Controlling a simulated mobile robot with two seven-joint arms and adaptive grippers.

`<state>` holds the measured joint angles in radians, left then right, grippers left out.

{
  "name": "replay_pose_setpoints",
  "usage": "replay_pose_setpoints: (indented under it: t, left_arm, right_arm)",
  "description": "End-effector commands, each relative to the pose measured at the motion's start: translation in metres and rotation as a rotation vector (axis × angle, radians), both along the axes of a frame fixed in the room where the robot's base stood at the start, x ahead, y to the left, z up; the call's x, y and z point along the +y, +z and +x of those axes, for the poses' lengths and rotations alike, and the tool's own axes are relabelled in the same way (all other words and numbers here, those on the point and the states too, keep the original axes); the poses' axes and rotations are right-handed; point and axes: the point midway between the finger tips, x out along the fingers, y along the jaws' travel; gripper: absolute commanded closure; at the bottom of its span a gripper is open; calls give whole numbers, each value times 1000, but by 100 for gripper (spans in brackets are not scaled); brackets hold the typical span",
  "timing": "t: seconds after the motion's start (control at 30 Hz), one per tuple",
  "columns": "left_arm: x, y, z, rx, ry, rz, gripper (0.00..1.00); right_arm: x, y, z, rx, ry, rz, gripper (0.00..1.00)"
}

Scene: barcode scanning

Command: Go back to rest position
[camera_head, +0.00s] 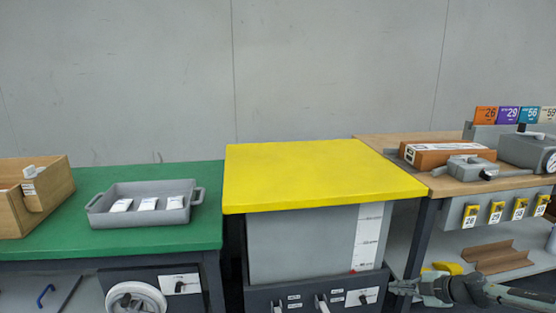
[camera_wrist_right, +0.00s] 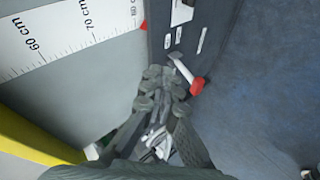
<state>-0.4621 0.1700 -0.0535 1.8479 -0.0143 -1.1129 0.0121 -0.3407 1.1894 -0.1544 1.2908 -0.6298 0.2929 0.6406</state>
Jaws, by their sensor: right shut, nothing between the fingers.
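My right gripper (camera_head: 402,287) is low at the right in the head view, beside the grey cabinet under the yellow table top and below the wooden bench. In the right wrist view the gripper (camera_wrist_right: 165,80) points down with its fingers together and nothing between them. Its fingertips show against the dark lower panel of the cabinet; I cannot tell whether they touch it. My left gripper is not in view.
The yellow table top (camera_head: 310,175) is bare. A grey tray (camera_head: 108,204) with white packets and a wooden box (camera_head: 62,187) stand on the green table (camera_head: 60,243). A brown carton (camera_head: 447,155) lies on the wooden bench.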

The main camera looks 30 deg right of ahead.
Motion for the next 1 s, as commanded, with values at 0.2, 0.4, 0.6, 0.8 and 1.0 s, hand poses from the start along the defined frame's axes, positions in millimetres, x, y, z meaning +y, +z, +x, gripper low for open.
replay_pose_setpoints:
  t: [0.2, 0.4, 0.6, 0.8, 1.0]
  left_arm:
    - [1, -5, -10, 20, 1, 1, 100]
    - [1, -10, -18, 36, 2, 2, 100]
    - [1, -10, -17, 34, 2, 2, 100]
    - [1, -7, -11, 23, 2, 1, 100]
    - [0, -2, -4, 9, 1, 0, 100]
  right_arm:
    - [104, -90, -31, -62, -465, 169, 100]
    - [213, -152, -106, 201, -821, 300, 100]
    - [304, -169, -162, 471, -943, 398, 100]
    - [339, -169, -182, 581, -962, 434, 100]
    - [339, -169, -183, 586, -963, 433, 100]
